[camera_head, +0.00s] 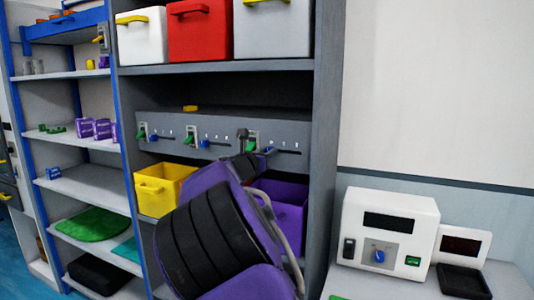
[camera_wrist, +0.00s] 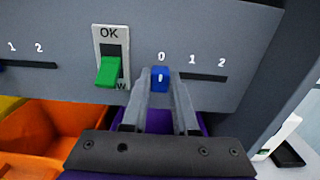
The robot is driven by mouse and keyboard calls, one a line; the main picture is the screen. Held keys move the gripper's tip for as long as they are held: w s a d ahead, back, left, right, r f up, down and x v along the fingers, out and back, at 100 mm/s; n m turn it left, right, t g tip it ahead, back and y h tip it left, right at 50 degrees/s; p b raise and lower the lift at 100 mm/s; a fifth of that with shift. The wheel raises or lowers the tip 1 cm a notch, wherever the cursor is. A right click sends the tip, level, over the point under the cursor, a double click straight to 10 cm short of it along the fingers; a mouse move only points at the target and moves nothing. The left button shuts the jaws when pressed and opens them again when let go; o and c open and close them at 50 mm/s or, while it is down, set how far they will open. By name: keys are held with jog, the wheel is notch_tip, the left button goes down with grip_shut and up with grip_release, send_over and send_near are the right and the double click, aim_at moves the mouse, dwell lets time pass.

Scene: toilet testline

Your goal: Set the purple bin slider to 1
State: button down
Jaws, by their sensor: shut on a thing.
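The purple bin slider is a blue knob (camera_wrist: 160,76) on the grey panel (camera_wrist: 215,35), at the 0 end of a slot marked 0, 1, 2. My gripper (camera_wrist: 161,82) has one finger on each side of the knob and is shut on it. In the head view, my gripper (camera_head: 258,158) reaches the right part of the panel, and my arm hides most of the knob. The purple bin (camera_head: 292,222) sits below this slot, partly behind my arm. It also shows as a purple strip below the fingers in the wrist view.
A green OK/W switch (camera_wrist: 108,72) is close left of my fingers. Another slot (camera_wrist: 30,65) lies further left. An orange bin (camera_wrist: 50,135) is at lower left, a yellow bin (camera_head: 160,190) left of my arm. The shelf's upright (camera_head: 325,150) stands close right.

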aim_at(284, 151)
dwell(0.8)
jog(key=d+b, duration=0.1)
jog(key=s+d+b, duration=0.1)
jog(key=d+b, duration=0.1)
jog(key=shift+s+f, duration=0.1)
jog(key=shift+f, duration=0.1)
jog(key=shift+s+d+r+b, duration=0.15)
jog(key=shift+d+b, duration=0.2)
jog(key=shift+d, duration=0.05)
jog(key=c, duration=0.7)
grip_release()
jog(key=shift+a, duration=0.1)
jog(key=b+v, duration=0.1)
jog(key=v, duration=1.6)
jog(key=shift+s, duration=0.25)
